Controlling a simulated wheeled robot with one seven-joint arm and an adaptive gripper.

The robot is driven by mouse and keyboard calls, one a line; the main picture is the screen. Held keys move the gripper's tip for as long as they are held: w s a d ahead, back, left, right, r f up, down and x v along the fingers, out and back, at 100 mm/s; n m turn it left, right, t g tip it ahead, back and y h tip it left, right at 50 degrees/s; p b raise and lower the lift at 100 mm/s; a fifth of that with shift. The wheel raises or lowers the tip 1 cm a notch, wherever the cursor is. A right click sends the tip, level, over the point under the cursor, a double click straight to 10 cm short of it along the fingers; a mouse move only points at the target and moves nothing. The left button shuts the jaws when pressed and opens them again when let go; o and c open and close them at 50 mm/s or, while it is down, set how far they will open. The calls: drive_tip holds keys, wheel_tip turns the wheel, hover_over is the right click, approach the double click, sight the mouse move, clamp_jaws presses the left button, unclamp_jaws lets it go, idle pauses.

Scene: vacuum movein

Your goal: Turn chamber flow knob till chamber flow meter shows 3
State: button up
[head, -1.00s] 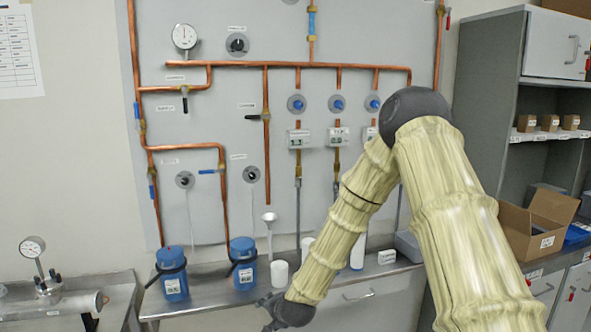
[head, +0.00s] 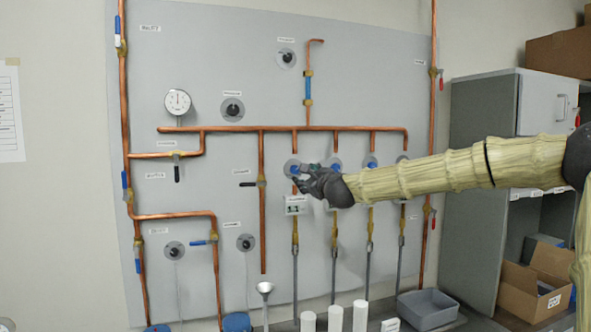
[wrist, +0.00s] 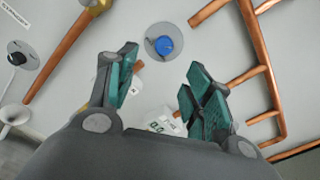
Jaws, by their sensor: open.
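A blue knob (head: 293,167) on a round grey plate sits on the panel, the leftmost in a row of several. My gripper (head: 299,179) is at this knob, just to its lower right in the head view. In the wrist view the knob (wrist: 164,45) shows whole, a little beyond and between the fingertips. My gripper (wrist: 158,72) is open, with nothing between its green-padded fingers. A small white flow meter (head: 296,206) with a green display is below the knob; it also shows in the wrist view (wrist: 162,125). Its digits and the labels are too small to read.
More blue knobs (head: 371,161) lie to the right, partly behind my arm. Copper pipes (head: 262,228) stand out from the panel, and a black-handled valve (head: 250,184) is left of my gripper. A round gauge (head: 178,103) is at upper left. White cylinders (head: 336,318) stand below.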

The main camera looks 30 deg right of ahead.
sight(296, 171)
drive_tip(key=shift+r+p+x, duration=0.2)
drive_tip(key=shift+p+x, duration=0.95)
drive_tip(key=shift+x, duration=1.6)
drive_tip(key=shift+r+p+x, duration=0.2)
drive_tip(key=shift+p+x, duration=0.9)
drive_tip(key=shift+x, duration=1.6)
drive_tip(key=shift+d, duration=0.1)
drive_tip(key=c, duration=1)
